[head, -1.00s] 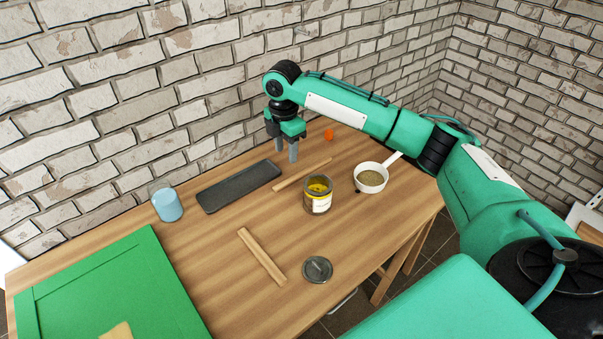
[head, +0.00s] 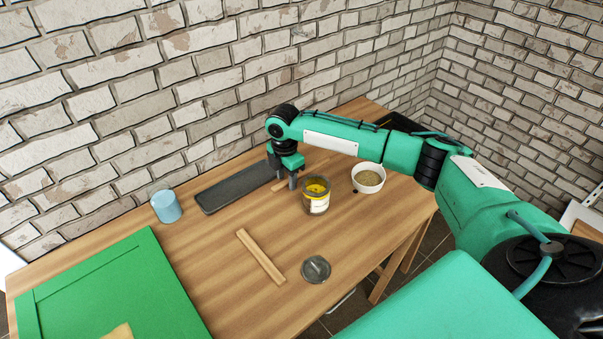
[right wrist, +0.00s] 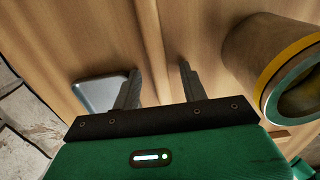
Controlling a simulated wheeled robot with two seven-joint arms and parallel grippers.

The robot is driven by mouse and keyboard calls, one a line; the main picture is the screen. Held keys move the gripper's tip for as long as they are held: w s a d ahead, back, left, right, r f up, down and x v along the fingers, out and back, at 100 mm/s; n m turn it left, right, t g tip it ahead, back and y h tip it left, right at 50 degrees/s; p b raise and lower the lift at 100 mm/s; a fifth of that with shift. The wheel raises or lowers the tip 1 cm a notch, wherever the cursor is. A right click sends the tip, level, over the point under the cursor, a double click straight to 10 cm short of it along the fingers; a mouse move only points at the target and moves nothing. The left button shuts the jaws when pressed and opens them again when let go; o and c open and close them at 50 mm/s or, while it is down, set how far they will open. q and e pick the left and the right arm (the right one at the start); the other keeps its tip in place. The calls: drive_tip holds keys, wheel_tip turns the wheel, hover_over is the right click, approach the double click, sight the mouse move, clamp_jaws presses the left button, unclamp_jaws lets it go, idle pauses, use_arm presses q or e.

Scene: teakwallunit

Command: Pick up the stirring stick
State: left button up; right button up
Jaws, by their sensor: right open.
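The thin wooden stirring stick (head: 279,188) lies flat on the table between the dark tray and the open paint can; my right gripper and arm hide much of it in the head view. My right gripper (head: 286,179) points down over it, open and empty. In the right wrist view, the stick (right wrist: 151,38) runs lengthwise between the two spread fingers of the gripper (right wrist: 158,68). I cannot tell whether either finger touches it. My left gripper is not in view.
The open can of yellow paint (head: 316,197) stands close right of the gripper. The dark tray (head: 235,188) lies close left.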

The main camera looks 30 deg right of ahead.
drive_tip(key=shift+c, duration=0.2)
clamp_jaws()
drive_tip(key=shift+r, duration=0.15)
